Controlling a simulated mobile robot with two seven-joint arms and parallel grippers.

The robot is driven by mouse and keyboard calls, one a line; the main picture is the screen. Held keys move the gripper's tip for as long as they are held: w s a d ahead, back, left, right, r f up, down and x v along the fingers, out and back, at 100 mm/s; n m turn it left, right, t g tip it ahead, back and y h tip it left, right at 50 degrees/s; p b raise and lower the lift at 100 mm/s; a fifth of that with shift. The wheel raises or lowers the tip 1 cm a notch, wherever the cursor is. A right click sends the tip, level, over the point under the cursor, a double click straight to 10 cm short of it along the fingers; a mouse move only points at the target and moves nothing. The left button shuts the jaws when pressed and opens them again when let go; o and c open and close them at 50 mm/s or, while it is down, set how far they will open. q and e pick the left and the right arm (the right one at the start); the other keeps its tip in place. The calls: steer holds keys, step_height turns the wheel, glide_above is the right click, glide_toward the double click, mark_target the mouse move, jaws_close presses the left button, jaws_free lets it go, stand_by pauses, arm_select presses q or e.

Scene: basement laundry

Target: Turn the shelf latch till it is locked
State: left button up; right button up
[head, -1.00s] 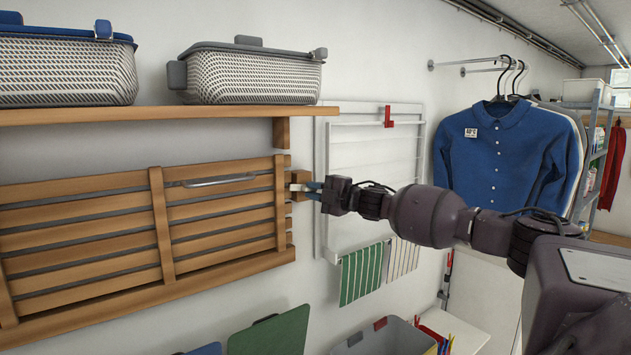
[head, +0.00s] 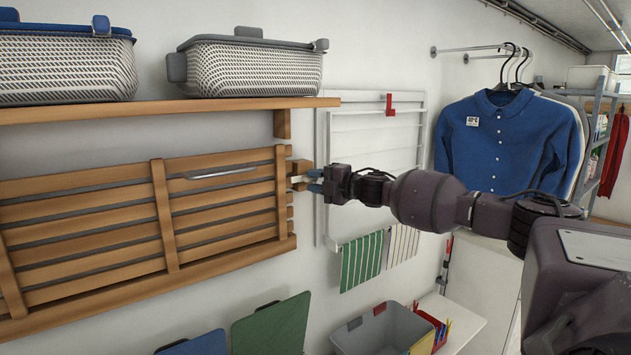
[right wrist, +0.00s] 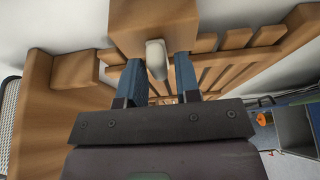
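The folded slatted wooden shelf (head: 161,212) stands against the wall on the left in the head view. A wooden block (head: 301,167) sits at its right edge. The pale latch piece (right wrist: 156,58) sticks out from this block (right wrist: 153,22) in the right wrist view. My right gripper (head: 314,181) is at the block. In the right wrist view, the blue fingers of my right gripper (right wrist: 157,72) stand on either side of the latch, with narrow gaps beside it. They look open. The latch's far end is hidden against the block. My left gripper is not in view.
A fixed plank (head: 230,104) above holds two baskets, one blue-rimmed (head: 65,70) and one grey-rimmed (head: 255,70). A white drying rack (head: 372,150) hangs behind my right gripper. Blue shirts (head: 510,145) hang farther right. A grey bin (head: 375,335) stands below.

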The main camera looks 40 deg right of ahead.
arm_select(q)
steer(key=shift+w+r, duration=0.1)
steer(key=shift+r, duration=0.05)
arm_select(e)
steer(key=shift+o, duration=0.8)
steer(key=shift+b+v, duration=0.7)
steer(key=shift+v, duration=0.9)
steer(key=shift+b+v, duration=0.45)
steer(key=shift+v, duration=0.55)
steer(key=b, duration=0.1)
glide_toward(314, 181)
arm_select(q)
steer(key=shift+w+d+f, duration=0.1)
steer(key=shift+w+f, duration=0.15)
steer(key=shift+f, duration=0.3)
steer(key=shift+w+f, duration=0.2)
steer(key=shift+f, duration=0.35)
arm_select(e)
steer(key=shift+s+d+r, duration=0.1)
steer(key=shift+s+r, duration=0.1)
steer(key=shift+s, duration=0.35)
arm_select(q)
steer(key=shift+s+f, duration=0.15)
